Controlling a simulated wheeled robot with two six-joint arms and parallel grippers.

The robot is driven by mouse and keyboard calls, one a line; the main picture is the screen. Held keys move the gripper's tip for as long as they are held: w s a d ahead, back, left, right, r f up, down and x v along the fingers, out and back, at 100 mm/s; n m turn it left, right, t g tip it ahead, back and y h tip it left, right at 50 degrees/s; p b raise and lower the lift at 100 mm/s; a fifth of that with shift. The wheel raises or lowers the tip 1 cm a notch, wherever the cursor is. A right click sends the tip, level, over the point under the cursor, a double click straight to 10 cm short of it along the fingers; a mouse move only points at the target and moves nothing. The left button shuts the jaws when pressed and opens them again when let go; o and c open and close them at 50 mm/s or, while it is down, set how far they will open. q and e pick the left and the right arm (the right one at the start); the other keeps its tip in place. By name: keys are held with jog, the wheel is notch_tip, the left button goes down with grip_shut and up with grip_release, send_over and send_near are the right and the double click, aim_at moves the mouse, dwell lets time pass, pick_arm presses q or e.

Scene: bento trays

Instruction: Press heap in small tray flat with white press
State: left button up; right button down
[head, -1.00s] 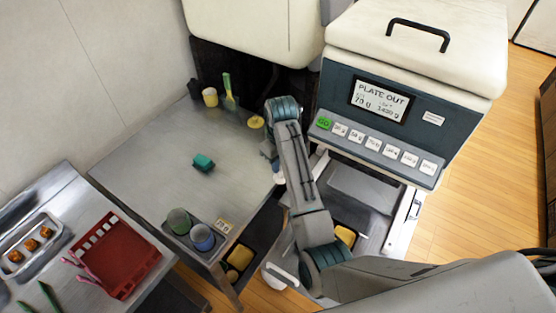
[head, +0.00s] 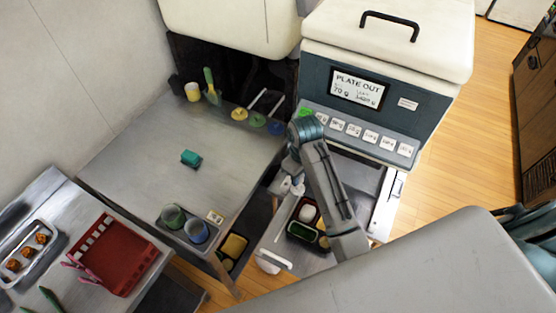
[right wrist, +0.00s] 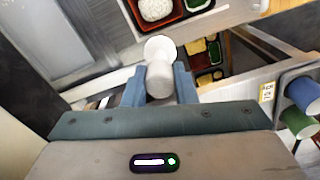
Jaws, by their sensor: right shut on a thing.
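My right gripper (right wrist: 159,78) is shut on the white press (right wrist: 160,52), whose round white end points away from the fingers. In the head view my right gripper (head: 292,180) is small, with the white press (head: 288,188) at its tip. The small tray (right wrist: 172,20) has a red rim and holds a white heap (right wrist: 156,8) in one compartment. In the head view the white heap (head: 307,213) and a green portion lie in the tray, just below and right of the press. The press looks apart from the heap. My left gripper is not in view.
The machine (head: 385,95) with a "PLATE OUT" screen stands behind my right arm. The grey table (head: 150,160) at left holds a teal block (head: 190,158), two cups and coloured round items at its back edge. A red rack (head: 115,258) stands lower left. The table's middle is mostly clear.

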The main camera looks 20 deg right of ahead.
jog(key=s+d+r+p, duration=0.1)
jog(key=s+d, duration=0.1)
jog(key=s, duration=0.3)
jog(key=shift+w+d+f, duration=0.1)
jog(key=shift+w+f, duration=0.05)
jog(key=shift+f, duration=1.2)
jog(key=shift+w+d+f, duration=0.1)
jog(key=shift+f, duration=1.25)
jog(key=shift+f+b, duration=0.35)
jog(key=shift+f, duration=1.4)
jog(key=shift+f+p, duration=0.1)
jog(key=shift+p, duration=0.4)
jog(key=shift+f, duration=0.6)
dwell(2.0)
